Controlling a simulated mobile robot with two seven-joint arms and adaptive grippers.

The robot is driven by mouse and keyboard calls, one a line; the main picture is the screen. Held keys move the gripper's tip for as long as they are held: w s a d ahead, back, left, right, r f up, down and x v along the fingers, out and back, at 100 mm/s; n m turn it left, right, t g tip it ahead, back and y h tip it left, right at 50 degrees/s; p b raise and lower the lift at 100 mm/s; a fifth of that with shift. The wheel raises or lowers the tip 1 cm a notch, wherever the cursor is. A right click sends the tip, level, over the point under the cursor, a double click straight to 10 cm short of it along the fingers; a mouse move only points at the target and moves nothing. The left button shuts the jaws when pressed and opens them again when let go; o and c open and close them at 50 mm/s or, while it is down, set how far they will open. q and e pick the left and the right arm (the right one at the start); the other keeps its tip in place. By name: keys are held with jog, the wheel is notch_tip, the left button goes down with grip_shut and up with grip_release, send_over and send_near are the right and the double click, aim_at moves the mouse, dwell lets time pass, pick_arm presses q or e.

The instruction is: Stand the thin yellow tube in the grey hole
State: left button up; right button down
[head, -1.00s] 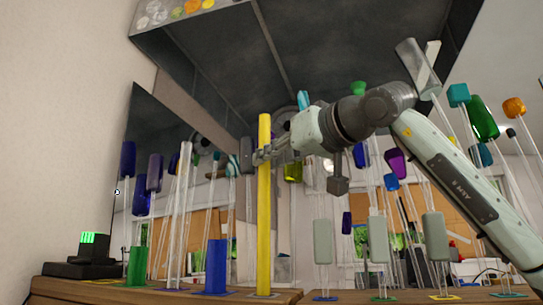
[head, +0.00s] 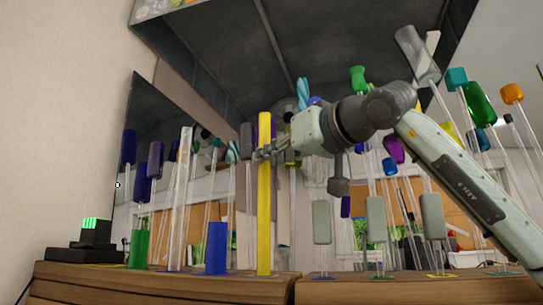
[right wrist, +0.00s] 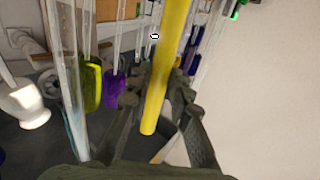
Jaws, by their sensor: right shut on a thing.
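The yellow tube (head: 264,205) stands upright near the middle of the head view, its foot at the wooden counter's front left part. A yellow mark shows around its foot. My right gripper (head: 266,153) comes in from the right and is shut on the tube's upper part. The right wrist view also shows the tube (right wrist: 166,70) between the dark fingers (right wrist: 158,92). I cannot make out the grey hole for certain. My left gripper is not in view.
A short blue tube (head: 216,248) stands close left of the yellow tube, and a green tube (head: 139,248) farther left. Several clear rods with coloured ends crowd both sides. A black box (head: 96,232) with green bars sits at the far left. A dark hood (head: 290,50) hangs above.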

jog(key=shift+f, duration=0.35)
dwell(0.6)
jog(key=c, duration=1.3)
grip_release()
jog(key=shift+s, duration=0.1)
jog(key=v, duration=1.2)
jog(key=shift+r, duration=0.1)
